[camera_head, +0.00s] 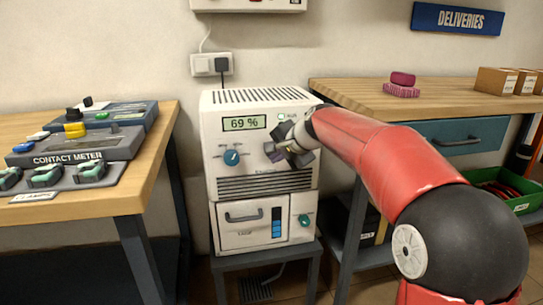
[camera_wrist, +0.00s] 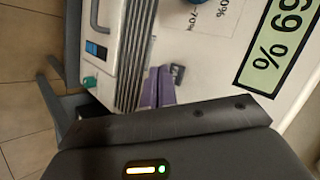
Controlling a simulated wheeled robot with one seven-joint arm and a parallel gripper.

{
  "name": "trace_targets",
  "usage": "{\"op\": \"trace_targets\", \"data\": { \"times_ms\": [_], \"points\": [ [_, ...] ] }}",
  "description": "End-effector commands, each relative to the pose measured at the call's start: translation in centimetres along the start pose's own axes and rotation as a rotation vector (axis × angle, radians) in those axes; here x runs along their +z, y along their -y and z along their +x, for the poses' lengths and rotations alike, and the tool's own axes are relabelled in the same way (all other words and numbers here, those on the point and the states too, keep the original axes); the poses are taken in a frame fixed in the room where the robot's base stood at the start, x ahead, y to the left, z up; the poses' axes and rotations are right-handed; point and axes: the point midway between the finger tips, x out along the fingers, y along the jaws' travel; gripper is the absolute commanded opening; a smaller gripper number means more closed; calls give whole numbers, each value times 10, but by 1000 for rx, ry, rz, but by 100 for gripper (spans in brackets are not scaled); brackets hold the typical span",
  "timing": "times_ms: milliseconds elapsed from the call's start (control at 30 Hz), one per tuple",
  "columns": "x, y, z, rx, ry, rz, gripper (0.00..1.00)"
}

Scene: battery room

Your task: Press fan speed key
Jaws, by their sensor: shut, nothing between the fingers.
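A white cabinet unit (camera_head: 210,170) stands on a dark stand, its display (camera_head: 244,122) reading 69 %. The display also shows sideways in the wrist view (camera_wrist: 277,45). A blue knob (camera_head: 232,157) is below the display. My gripper (camera_head: 287,154) is shut and empty at the right part of the front panel, hiding some of it. In the wrist view its purple-grey fingertips (camera_wrist: 158,88) are together, close beside a small dark grey piece on the panel (camera_wrist: 178,72). I cannot tell whether they touch it. No readable label identifies the fan speed key.
Below the vent slots are a drawer with a handle (camera_head: 244,216) and a green knob (camera_head: 304,220). A wooden bench with a contact meter (camera_head: 80,147) stands left. Another bench (camera_head: 440,101) stands right, behind my arm. A wall socket (camera_head: 210,64) is above the unit.

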Motion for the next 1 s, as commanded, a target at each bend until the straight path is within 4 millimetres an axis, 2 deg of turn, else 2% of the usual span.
{"op": "trace_targets", "data": {
  "times_ms": [267, 700, 1000],
  "points": [
    [1, -1, -2, -1, 0, 0, 0],
    [22, -23, -30, 0, -2, -1, 0],
    [25, -25, -35, 0, 0, 0, 0]
  ]
}}
